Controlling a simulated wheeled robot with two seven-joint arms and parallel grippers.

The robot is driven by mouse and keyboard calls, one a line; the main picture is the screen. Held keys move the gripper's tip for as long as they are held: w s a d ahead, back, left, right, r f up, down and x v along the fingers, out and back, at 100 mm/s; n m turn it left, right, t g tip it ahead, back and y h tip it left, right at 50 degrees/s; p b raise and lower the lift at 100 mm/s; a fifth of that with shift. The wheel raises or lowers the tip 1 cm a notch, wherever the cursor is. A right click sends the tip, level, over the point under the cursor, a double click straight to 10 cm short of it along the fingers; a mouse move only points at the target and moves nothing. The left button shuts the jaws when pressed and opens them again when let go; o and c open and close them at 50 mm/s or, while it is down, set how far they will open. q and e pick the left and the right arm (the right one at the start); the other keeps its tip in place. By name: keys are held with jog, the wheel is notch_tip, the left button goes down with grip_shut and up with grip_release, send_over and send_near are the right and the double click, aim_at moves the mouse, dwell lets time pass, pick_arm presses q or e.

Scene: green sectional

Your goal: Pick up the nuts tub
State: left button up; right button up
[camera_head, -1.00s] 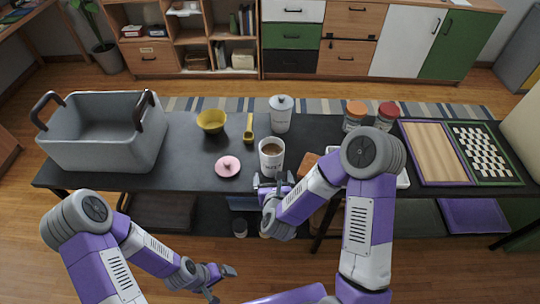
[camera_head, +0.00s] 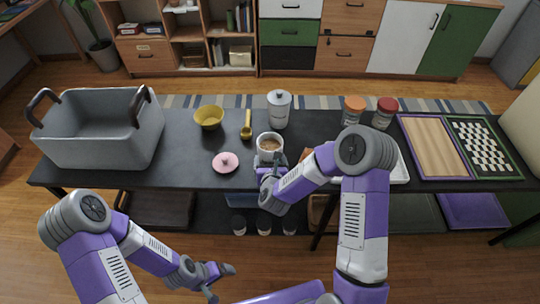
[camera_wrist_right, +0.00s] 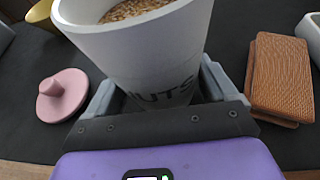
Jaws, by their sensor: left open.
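The nuts tub (camera_head: 270,146) is a white tapered cup with brown nuts inside, upright near the front of the dark table. It fills the top of the right wrist view (camera_wrist_right: 150,50), lettering towards me. My right gripper (camera_head: 269,168) is at its near side, one finger on each side of it in the wrist view (camera_wrist_right: 160,95). The fingers stand wide apart; whether they touch the tub is unclear. My left gripper (camera_head: 222,282) is open and empty, low in front of the table.
A pink lid (camera_head: 225,162) lies left of the tub, and a brown leathery block (camera_wrist_right: 281,78) lies right of it. A white canister (camera_head: 279,108), yellow bowl (camera_head: 209,117) and yellow scoop (camera_head: 247,126) stand behind. A grey bin (camera_head: 100,130) is at left.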

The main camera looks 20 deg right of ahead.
jog(key=c, duration=0.8)
jog(key=shift+o, duration=0.2)
jog(key=shift+r, duration=0.15)
